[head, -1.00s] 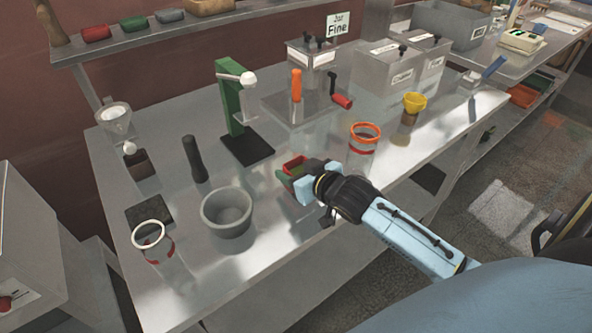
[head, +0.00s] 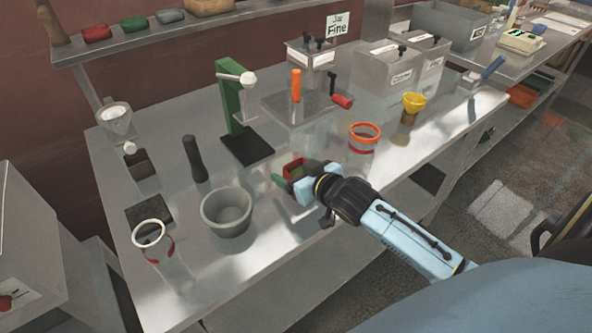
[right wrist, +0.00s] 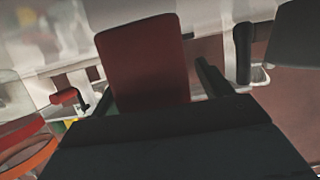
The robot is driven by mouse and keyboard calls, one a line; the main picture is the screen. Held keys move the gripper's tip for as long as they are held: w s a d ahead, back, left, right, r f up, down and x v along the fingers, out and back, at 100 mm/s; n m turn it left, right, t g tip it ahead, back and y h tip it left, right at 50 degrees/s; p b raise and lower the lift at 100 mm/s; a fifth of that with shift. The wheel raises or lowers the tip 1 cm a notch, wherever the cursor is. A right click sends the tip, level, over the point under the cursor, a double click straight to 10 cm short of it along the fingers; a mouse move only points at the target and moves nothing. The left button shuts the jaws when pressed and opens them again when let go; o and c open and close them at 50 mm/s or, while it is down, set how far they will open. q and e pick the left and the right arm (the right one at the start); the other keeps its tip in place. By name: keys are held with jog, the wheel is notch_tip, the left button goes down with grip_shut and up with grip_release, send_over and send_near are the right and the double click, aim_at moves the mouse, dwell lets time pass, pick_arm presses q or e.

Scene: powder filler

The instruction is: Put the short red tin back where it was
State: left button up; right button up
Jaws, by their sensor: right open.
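The short red tin (head: 293,168) is on the bench near its front edge, right of the black foot of the green stand. My right gripper (head: 297,177) is open beside the tin, its fingers close around it. In the right wrist view a red face (right wrist: 145,60), apparently the tin's, stands between the two dark fingers (right wrist: 160,88). Whether the fingers touch it, and whether it rests on the bench, I cannot tell. My left gripper is not in view.
A grey bowl (head: 227,211) stands left of the gripper. The green stand (head: 232,105) is behind the tin, and an orange-rimmed clear jar (head: 365,137) stands to the right. A wall shelf (head: 150,35) at upper left holds red, green and grey lidded items.

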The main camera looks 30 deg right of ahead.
jog(key=shift+s+a+f, duration=0.1)
jog(key=shift+s+f, duration=0.05)
jog(key=shift+f, duration=0.25)
jog(key=shift+r, duration=0.45)
jog(key=p+v, duration=0.1)
jog(key=v, duration=1)
jog(key=shift+s+r, duration=0.25)
jog(key=shift+r, duration=0.3)
